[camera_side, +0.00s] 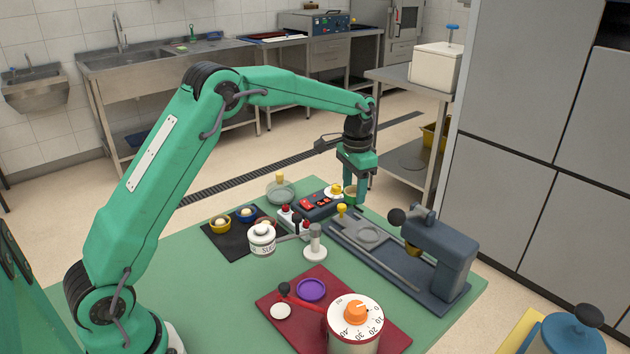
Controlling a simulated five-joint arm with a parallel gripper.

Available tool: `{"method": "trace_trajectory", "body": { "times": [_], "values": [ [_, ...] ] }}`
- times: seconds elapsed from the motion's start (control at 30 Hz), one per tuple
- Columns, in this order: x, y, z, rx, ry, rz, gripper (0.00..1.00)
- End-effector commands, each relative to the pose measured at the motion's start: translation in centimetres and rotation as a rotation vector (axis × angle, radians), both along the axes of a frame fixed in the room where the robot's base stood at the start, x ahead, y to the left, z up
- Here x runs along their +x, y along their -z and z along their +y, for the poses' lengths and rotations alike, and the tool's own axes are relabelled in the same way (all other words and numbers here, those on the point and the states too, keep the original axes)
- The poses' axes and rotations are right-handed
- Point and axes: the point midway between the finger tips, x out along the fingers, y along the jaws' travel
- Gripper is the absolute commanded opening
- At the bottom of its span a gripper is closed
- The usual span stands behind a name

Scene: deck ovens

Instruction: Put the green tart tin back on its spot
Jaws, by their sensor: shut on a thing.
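My gripper (352,186) points down above the far end of the green table, near the dark press. It is shut on a small round tin (350,191), apparently the green tart tin. The tin is small and partly hidden by the fingers, and its olive-tan colour is hard to make out. A black mat (237,243) lies on the left of the table. On it stand a yellow tin (220,224) and a blue tin (246,214), each with a pale filling.
The dark press (437,257) stands at the right. A white jar (262,238), a pale post (315,243) and a red-and-black box (313,204) crowd the middle. In front, a red mat (390,337) holds a timer (354,325) and a purple disc (311,289). The front left table is clear.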

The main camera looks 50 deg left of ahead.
Motion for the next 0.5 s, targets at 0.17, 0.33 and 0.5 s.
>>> {"method": "trace_trajectory", "body": {
  "times": [0.17,0.33,0.5],
  "values": [
    [-2.9,-0.2,3.9,0.000,-0.047,0.000,0.23],
    [-6.3,-0.2,7.5,0.000,-0.092,0.000,0.23],
    [-10.1,0.0,10.5,0.000,-0.137,0.000,0.23]
  ]
}}
